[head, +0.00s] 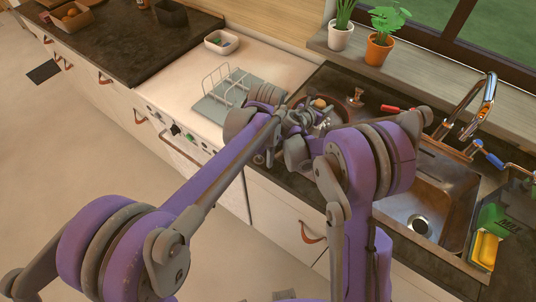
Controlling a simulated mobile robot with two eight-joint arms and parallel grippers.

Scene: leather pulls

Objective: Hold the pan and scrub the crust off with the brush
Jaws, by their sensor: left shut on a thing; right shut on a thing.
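The pan (297,101) sits on the dark counter left of the sink, with only part of its brown rim showing behind my arms. My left gripper (289,128) is shut at the pan's near left side; its grip point is hidden. My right gripper (322,115) is shut over the pan, next to a small orange-brown knob that looks like the top of the brush (320,102). The brush's bristles and any crust in the pan are hidden by the grippers and arm links.
The sink (420,222) with a chrome tap (478,105) lies to the right. A red-handled tool (398,109) lies behind my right arm. A green box (497,217) and yellow sponge (487,250) are at far right. A dish rack (225,92) stands left; potted plants (380,52) line the sill.

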